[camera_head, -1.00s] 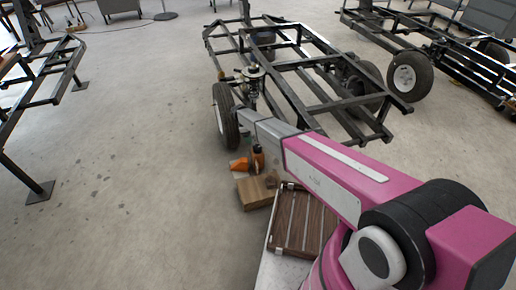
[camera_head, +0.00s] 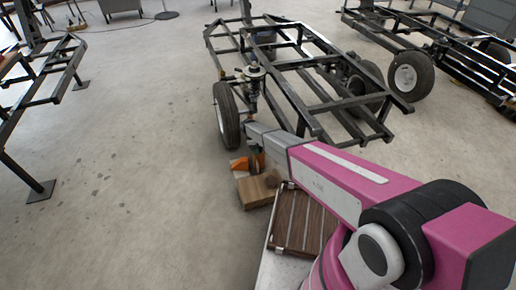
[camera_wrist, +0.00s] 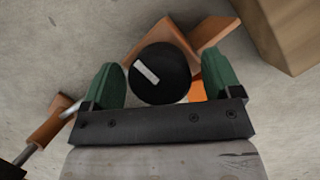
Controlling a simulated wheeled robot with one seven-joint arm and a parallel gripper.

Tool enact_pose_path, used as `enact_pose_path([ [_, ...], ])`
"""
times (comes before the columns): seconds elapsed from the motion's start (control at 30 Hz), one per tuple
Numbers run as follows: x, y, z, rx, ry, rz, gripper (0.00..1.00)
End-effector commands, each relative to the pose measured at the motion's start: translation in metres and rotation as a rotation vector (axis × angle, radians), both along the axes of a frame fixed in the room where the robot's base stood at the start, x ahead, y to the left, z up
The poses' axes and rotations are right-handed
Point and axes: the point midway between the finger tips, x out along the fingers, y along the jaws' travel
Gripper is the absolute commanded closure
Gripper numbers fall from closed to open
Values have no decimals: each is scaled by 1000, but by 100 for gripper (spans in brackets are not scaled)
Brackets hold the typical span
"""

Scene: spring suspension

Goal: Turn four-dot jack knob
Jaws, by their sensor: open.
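A black round knob (camera_wrist: 160,76) with one white bar on its top shows in the wrist view; I see no dots on it. Orange-brown jack parts (camera_wrist: 180,38) show behind and below it. The green fingers of my gripper (camera_wrist: 162,66) are open, one on each side of the knob; I cannot tell whether they touch it. In the head view my gripper (camera_head: 257,158) is over the orange jack (camera_head: 239,163) beside the trailer wheel, and the arm's end hides most of the jack.
A wooden block (camera_head: 257,190) lies close to the jack; its edge also shows in the wrist view (camera_wrist: 285,30). A black trailer frame (camera_head: 318,98) with a wheel (camera_head: 226,114) and a spring strut (camera_head: 253,85) stands just beyond.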

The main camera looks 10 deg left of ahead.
Motion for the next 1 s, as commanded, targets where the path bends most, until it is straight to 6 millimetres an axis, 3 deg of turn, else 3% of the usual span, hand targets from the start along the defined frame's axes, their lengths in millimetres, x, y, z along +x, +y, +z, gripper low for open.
enact_pose_path([
  [0.07, 0, 0, 0, 0, 0, 0, 16],
  [0.23, 0, 0, 0, 0, 0, 0, 66],
  [0.67, 1, 0, 1, 0, 0, -64, 65],
  [1.0, 2, 0, 1, 0, 1, -319, 65],
])
